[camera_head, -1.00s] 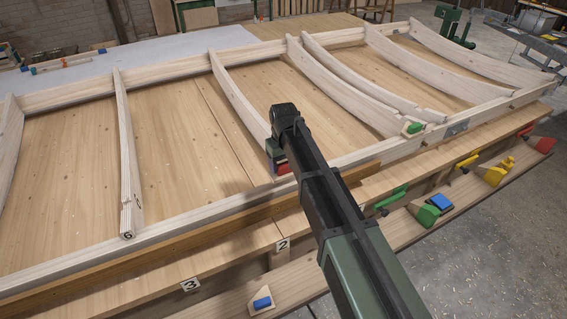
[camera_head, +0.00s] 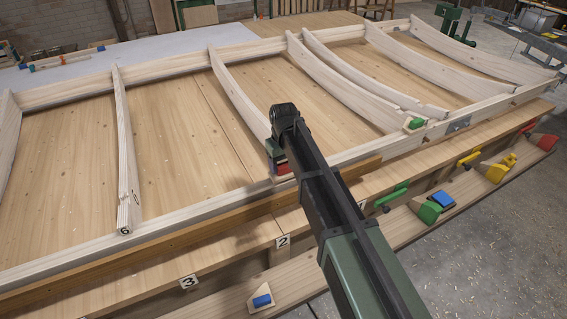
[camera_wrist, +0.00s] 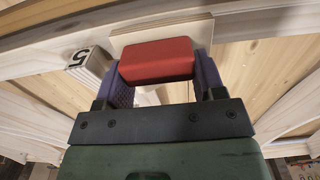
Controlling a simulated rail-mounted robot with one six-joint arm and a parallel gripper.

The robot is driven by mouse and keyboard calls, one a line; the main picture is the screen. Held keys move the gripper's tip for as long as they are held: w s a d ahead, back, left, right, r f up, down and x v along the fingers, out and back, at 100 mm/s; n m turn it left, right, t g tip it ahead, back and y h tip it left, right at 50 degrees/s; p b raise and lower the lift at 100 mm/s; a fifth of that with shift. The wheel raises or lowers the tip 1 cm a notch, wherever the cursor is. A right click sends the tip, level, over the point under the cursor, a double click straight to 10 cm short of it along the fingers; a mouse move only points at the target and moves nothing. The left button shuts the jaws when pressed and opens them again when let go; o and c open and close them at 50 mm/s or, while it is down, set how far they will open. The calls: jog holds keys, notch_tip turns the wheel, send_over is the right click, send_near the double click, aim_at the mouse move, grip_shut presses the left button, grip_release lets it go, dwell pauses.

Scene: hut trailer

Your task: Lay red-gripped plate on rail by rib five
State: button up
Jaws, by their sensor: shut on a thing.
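My gripper (camera_wrist: 160,85) is shut on the red grip (camera_wrist: 157,60) of a pale wooden plate (camera_wrist: 175,29), with a dark blue finger on each side. In the head view, my gripper (camera_head: 279,158) and a bit of the red grip (camera_head: 283,169) are at the near rail (camera_head: 225,204), by the near end of a curved rib (camera_head: 236,92). The wrist view shows the rib end marked 5 (camera_wrist: 82,61) just left of the plate. The plate overlaps the rail in that view. I cannot tell whether it touches the rail.
Rib six (camera_head: 126,160) stands to the left. A green-gripped piece (camera_head: 414,123) sits at the rail on the right. A lower shelf (camera_head: 475,208) holds blue (camera_head: 441,201), yellow (camera_head: 500,170) and red (camera_head: 543,142) pieces. Green and yellow clamps line the front edge.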

jog(key=shift+f+b, duration=0.65)
dwell(0.4)
jog(key=o, duration=1.4)
jog(key=shift+c, duration=0.2)
jog(key=shift+r, duration=0.15)
notch_tip(320, 180, up, 11)
jog(key=p, duration=1.1)
jog(key=shift+f, duration=0.2)
jog(key=s+d+m, duration=0.5)
jog(key=s+d, duration=1.4)
jog(key=s, duration=0.2)
jog(key=shift+s+d+m, duration=0.2)
jog(key=shift+s+m, duration=0.05)
jog(key=shift+m, duration=0.15)
